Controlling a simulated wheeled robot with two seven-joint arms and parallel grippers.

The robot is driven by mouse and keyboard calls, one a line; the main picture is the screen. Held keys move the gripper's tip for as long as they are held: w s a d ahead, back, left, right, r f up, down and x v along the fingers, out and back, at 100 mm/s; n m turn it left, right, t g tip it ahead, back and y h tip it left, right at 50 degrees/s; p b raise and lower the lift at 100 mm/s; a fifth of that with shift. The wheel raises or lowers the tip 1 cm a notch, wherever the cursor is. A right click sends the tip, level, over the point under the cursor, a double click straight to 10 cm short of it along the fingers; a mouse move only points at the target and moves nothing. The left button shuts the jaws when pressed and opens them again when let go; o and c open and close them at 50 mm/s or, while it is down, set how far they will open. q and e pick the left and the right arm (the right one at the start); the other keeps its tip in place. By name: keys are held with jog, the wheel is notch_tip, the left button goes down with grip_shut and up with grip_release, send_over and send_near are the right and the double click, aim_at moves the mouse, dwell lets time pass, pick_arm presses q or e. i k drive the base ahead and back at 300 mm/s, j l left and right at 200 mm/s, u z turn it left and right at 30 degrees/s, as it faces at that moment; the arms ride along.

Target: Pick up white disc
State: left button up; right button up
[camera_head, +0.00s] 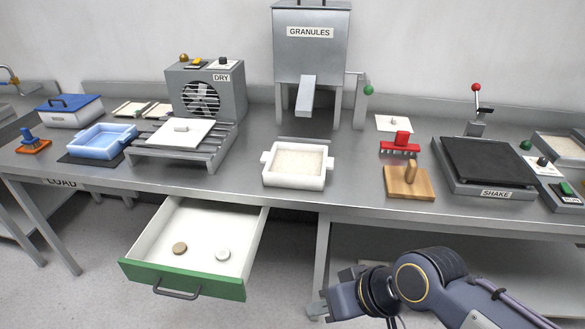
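The white disc (223,255) lies flat in the open drawer (187,217), on the right side of its floor. A brown disc (180,248) lies to its left, apart from it. My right gripper (331,292) is low in the picture, to the right of the drawer and clear of it. Its fingers look apart, with nothing seen between them. My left gripper is not in view.
The green drawer front (182,279) has a dark handle (177,292). The steel table (355,192) stands above the drawer. A white tray of granules (295,164) sits near its front edge. The drawer is otherwise empty.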

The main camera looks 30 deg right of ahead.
aim_at(223, 254)
jog(key=i+j+z, duration=0.65)
jog(key=i+j, duration=0.2)
jog(key=j, duration=0.15)
